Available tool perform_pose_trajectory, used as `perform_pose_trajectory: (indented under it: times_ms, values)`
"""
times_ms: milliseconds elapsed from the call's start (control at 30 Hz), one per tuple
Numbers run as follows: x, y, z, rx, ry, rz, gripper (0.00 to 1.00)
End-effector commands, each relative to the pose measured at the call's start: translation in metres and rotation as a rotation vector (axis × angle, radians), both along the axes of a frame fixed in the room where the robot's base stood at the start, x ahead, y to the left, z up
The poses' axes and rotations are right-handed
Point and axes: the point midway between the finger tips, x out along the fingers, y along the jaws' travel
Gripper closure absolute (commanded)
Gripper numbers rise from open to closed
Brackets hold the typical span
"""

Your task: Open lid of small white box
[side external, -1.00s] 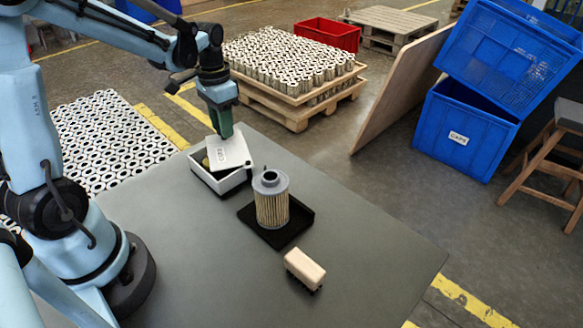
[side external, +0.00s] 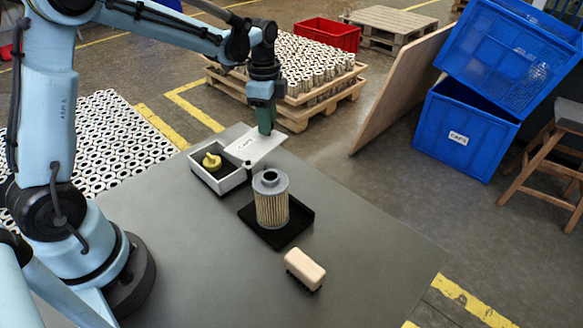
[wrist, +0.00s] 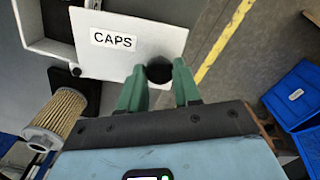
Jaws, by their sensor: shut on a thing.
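The small white box (side external: 222,184) stands at the far end of the grey table, with its inside exposed. A yellow cap-like piece (side external: 211,160) lies in its dark interior. The white lid (side external: 246,150) is swung over to the box's right side, next to its rim; it reads CAPS in the wrist view (wrist: 130,58). My gripper (side external: 267,132) is at the lid's outer edge. In the wrist view, the green fingers of my gripper (wrist: 159,76) sit on both sides of a dark round knob (wrist: 159,70) at that edge. The finger contact is partly hidden.
A filter cartridge (side external: 271,200) stands on a black tray (side external: 302,217) close in front of the box. A brush with a tan back (side external: 305,268) lies nearer on the table (side external: 370,250). The table's right part is clear. Pallets with cartridges (side external: 300,85) stand beyond the table.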

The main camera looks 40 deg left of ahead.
Motion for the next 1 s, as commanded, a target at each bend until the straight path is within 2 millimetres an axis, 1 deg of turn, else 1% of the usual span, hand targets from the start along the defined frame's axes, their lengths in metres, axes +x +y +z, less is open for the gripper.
perform_pose_trajectory:
  times_ms: [200, 400, 700, 1000]
  values:
    - [0.007, -0.017, 0.000, 0.000, -0.001, -0.162, 1.00]
    - [0.010, -0.028, 0.000, 0.000, -0.001, -0.262, 1.00]
    - [0.011, -0.035, 0.000, 0.000, -0.001, -0.327, 1.00]
    - [0.011, -0.035, 0.000, 0.000, -0.001, -0.331, 1.00]
